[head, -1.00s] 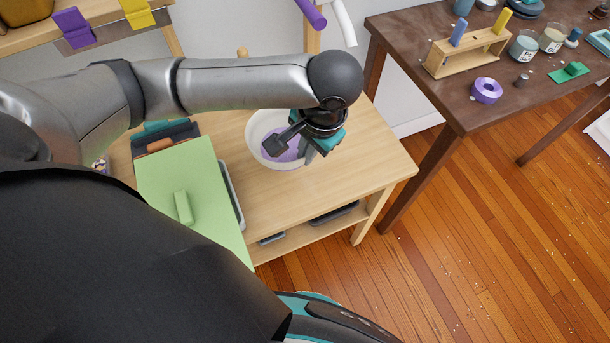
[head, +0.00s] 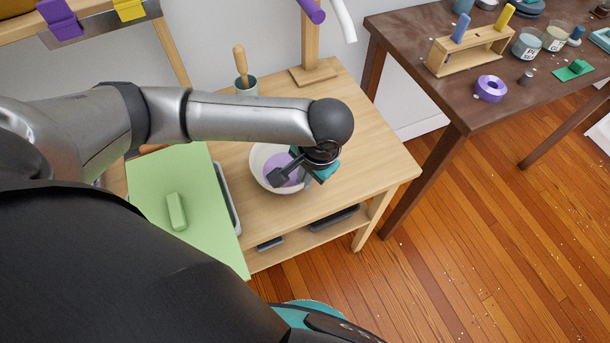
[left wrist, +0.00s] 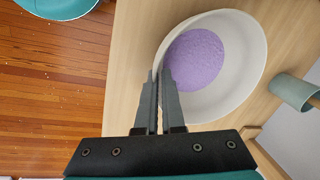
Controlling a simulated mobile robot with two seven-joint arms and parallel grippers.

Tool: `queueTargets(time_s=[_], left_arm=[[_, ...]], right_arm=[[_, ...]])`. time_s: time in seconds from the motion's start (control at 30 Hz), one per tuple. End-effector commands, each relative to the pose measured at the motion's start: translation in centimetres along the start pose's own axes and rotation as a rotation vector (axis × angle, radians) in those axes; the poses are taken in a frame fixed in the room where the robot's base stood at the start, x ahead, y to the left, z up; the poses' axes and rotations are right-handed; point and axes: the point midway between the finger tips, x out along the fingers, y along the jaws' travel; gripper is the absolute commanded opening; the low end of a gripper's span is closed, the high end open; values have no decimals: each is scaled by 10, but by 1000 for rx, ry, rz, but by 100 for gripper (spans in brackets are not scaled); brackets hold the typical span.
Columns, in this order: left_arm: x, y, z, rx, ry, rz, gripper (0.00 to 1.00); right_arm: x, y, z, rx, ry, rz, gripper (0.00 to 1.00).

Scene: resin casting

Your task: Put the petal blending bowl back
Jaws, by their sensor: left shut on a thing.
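The petal blending bowl (head: 257,166) is white and round with purple material inside, over the light wooden table. In the left wrist view the bowl (left wrist: 245,62) holds a patch of purple powder (left wrist: 195,60). My left gripper (head: 307,180) is at the bowl's right side in the head view. In the left wrist view its fingers (left wrist: 160,75) are shut on the near rim, one on each side of the wall. The bowl looks level. I cannot tell whether its base touches the table. My right gripper is not in view.
The wooden table (head: 350,165) is bare right of the bowl. A grey-green cup (head: 246,88) with a wooden-handled tool and a post base (head: 314,73) stand behind. A green board (head: 160,190) lies left. A dark brown table (head: 440,95) with casting supplies stands right.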

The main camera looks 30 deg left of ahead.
Motion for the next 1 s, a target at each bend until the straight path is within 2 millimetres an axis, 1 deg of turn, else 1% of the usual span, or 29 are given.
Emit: queueTargets(time_s=[0.03,0.07,0.1,0.3,0.57,0.67,0.77,1.0], left_arm=[[2,0,0,0,-1,0,0],[2,0,0,0,-1,0,7],[2,0,0,0,0,0,12],[2,0,0,0,-1,0,34],[1,0,0,0,0,0,35],[-5,0,0,1,1,1,35],[-21,0,0,1,1,2,35],[-76,0,-1,2,3,4,35]], right_arm=[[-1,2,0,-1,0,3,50],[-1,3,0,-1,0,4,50],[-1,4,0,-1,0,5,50],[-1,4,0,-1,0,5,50],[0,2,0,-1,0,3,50],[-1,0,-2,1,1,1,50],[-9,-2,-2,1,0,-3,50],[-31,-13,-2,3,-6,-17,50]])
